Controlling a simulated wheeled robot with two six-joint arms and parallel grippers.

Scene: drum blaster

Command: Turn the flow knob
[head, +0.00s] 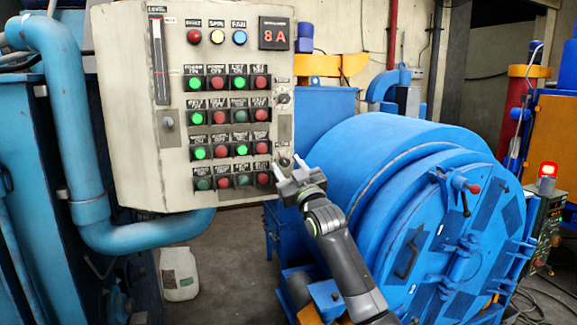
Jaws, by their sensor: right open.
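The pale control panel (130,110) hangs at the upper left, with rows of green and red buttons. A round dial knob (283,98) sits on its right strip. A second small knob (284,160) sits lower on that strip, close to my right gripper's fingertips. A grey knob (168,122) is on the panel's left side. My left gripper is not in view.
A large blue drum machine (400,190) with a round door fills the right. A thick blue pipe (75,130) bends under the panel. A white jug (179,273) stands on the floor. A red lamp (547,170) glows at the right.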

